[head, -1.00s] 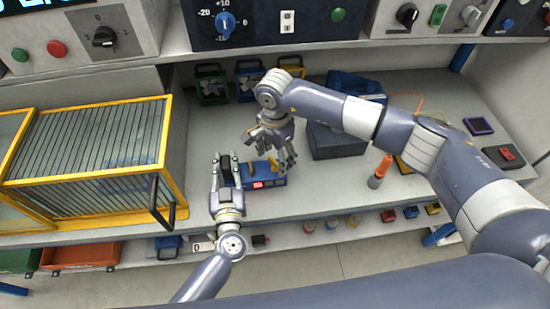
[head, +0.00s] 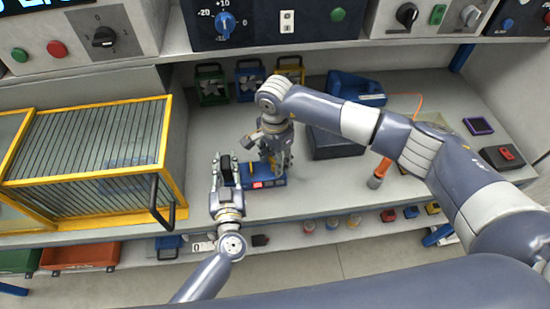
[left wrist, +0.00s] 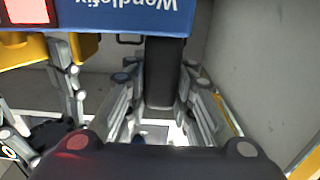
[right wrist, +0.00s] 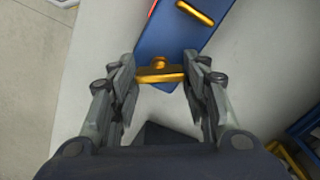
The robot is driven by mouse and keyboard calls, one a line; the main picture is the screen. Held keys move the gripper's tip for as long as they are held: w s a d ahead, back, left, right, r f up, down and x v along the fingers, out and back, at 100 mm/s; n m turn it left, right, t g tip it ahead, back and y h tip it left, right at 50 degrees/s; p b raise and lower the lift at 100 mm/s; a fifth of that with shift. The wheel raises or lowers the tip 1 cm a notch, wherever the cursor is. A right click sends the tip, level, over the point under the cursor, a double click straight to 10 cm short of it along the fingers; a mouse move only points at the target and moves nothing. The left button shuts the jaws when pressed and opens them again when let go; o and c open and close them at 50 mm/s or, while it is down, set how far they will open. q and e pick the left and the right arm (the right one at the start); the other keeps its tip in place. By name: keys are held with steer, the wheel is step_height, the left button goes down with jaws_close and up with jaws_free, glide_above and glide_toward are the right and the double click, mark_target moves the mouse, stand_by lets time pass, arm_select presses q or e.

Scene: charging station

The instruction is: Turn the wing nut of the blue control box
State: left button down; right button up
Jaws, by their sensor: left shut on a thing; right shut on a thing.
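The blue control box (head: 275,182) lies on the bench with its red-lit front towards me. In the left wrist view its blue lettered side (left wrist: 105,18) shows at the top. My right gripper (head: 275,162) points down over the box. In the right wrist view its fingers are shut on the ends of the yellow wing nut (right wrist: 160,73), near one end of the blue face (right wrist: 165,38). My left gripper (head: 227,158), at the box's left, is shut on a black block (left wrist: 163,75).
A yellow-framed cage (head: 85,150) stands on the left. A dark box (head: 335,145) and an orange-handled tool (head: 380,172) lie on the right. Small bins (head: 211,84) line the back. The bench in front of the box is clear.

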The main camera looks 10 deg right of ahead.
steer(key=m, duration=0.6)
steer(key=shift+m, duration=0.3)
steer(key=m, duration=1.1)
steer(key=shift+m, duration=0.4)
arm_select(q)
steer(key=shift+d, duration=0.1)
arm_select(e)
steer(key=m, duration=0.4)
steer(key=shift+w+m, duration=0.1)
steer(key=shift+m, duration=0.2)
steer(key=o, duration=1.1)
steer(key=shift+c, duration=0.2)
